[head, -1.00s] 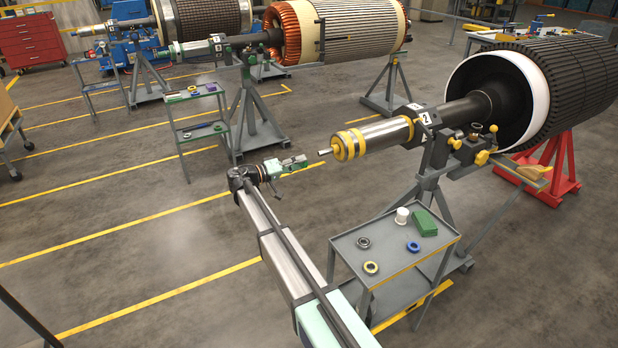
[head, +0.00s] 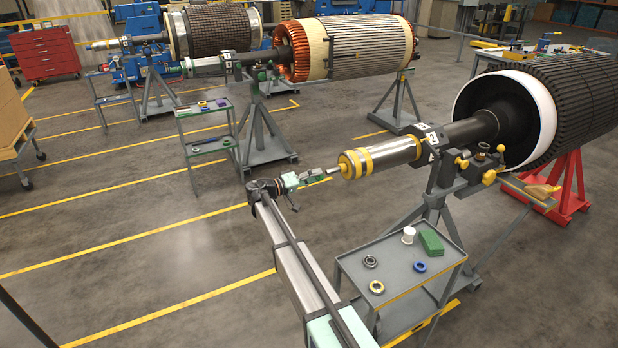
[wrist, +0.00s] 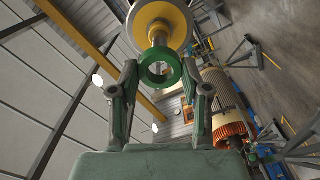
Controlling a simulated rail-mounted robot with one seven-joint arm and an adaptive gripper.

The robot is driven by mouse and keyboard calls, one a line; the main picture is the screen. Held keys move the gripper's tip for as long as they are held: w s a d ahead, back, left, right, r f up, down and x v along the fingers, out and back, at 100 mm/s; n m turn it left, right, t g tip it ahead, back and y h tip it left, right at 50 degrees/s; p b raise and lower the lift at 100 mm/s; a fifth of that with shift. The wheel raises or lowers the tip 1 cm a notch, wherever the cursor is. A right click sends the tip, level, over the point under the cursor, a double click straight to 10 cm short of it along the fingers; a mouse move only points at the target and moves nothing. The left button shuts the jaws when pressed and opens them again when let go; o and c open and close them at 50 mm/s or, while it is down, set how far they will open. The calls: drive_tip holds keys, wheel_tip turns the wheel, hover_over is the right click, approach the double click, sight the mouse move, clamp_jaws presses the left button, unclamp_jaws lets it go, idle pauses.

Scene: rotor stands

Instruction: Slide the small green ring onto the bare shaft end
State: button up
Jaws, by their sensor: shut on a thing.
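The bare shaft end (head: 334,171) is a thin metal stub on the yellow-banded cylinder (head: 368,160) of the nearest rotor. My gripper (head: 318,174) is just left of the stub, roughly level with it. In the wrist view, my gripper (wrist: 160,82) is shut on the small green ring (wrist: 145,73), one finger on each side. The ring's open face shows. The shaft end (wrist: 158,38) appears beyond the ring's upper rim, below the yellow shaft face (wrist: 150,22). I cannot tell whether ring and stub touch; the stub does not visibly pass through the hole.
A grey cart (head: 398,290) at front right carries a dark ring (head: 370,262), a yellow ring (head: 376,287), a blue ring (head: 420,267), a white cup (head: 408,235) and a green box (head: 431,242). A grey stand (head: 437,190) supports the shaft. Open floor lies left.

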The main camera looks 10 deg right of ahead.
sight(332, 171)
drive_tip(key=shift+d, duration=0.15)
drive_tip(key=shift+b+x, duration=1.05)
idle(0.6)
drive_tip(key=shift+w+d+b, duration=0.3)
drive_tip(key=shift+w+d, duration=0.05)
drive_tip(key=shift+d, duration=0.3)
idle(0.5)
drive_tip(key=shift+w+d, duration=0.2)
drive_tip(key=shift+d, duration=0.45)
drive_tip(key=shift+b+x, duration=0.65)
drive_tip(key=shift+x, duration=0.2)
drive_tip(key=shift+w+d, duration=0.1)
drive_tip(key=shift+d, duration=0.2)
drive_tip(key=shift+d, duration=0.1)
idle(0.5)
drive_tip(key=o, duration=1.6)
